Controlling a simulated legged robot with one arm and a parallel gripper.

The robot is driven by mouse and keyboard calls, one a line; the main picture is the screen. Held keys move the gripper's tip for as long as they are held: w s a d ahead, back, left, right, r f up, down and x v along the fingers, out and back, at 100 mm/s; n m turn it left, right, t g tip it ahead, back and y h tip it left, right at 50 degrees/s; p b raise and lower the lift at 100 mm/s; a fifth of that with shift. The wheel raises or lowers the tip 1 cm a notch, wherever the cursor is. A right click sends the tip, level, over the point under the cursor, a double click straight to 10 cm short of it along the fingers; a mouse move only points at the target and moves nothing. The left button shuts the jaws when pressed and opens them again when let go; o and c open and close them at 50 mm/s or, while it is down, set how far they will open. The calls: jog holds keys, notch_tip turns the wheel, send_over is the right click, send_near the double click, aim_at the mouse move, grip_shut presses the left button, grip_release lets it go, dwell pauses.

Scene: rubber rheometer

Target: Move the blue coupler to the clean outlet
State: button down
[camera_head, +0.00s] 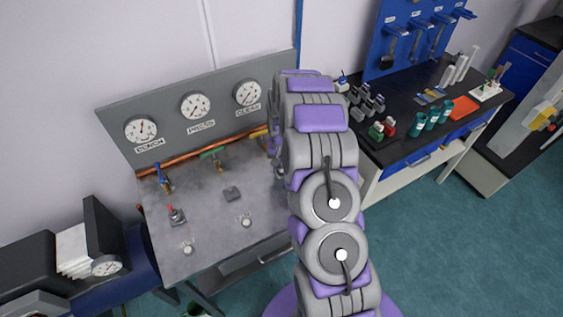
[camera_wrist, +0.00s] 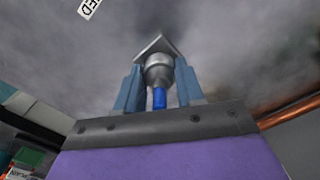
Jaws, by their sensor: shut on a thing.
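In the wrist view, my gripper (camera_wrist: 159,72) has its two grey-blue fingers shut on the blue coupler (camera_wrist: 160,98), a silver stepped body with a blue stem. The coupler's far end is at a grey square plate (camera_wrist: 158,44); I cannot tell whether they are joined or apart. In the head view, my arm hides the gripper and the coupler. The gauge marked CLEAN (camera_head: 247,93) is rightmost on the grey panel. Below it a yellow-handled valve (camera_head: 258,133) shows, and my arm covers the area just right of it. The clean outlet itself is not clearly visible.
The grey bench (camera_head: 215,240) holds a red-topped fitting (camera_head: 177,215), a square plate (camera_head: 232,193) and round pads. An orange pipe (camera_head: 180,160) with blue and green valves runs along the panel. A black bench (camera_head: 400,150) with cups stands right.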

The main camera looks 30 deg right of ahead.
jog(key=shift+f, duration=0.15)
jog(key=c, duration=0.6)
grip_release()
jog(key=shift+r+p, duration=0.7)
jog(key=shift+r, duration=1.75)
